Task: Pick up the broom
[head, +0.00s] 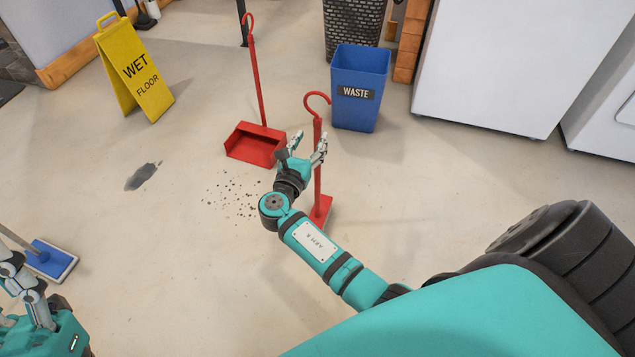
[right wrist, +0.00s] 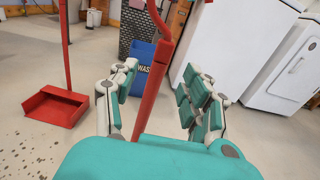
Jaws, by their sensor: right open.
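The red broom (head: 318,185) stands upright with a hooked top and its red head on the floor. In the right wrist view its red handle (right wrist: 151,85) rises between the spread fingers. My right gripper (head: 307,147) is open beside the handle, with fingers on either side of it. It also shows in the right wrist view (right wrist: 158,92), not closed on the handle. My left gripper (head: 28,295) is at the lower left edge, far from the broom, and partly cut off. Its grip is unclear.
A red long-handled dustpan (head: 255,145) stands left of the broom. A blue waste bin (head: 358,108) stands behind it. A yellow wet-floor sign (head: 135,75) is at upper left. A blue mop head (head: 50,260) lies near my left gripper. Debris and a dark stain (head: 143,176) mark the floor.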

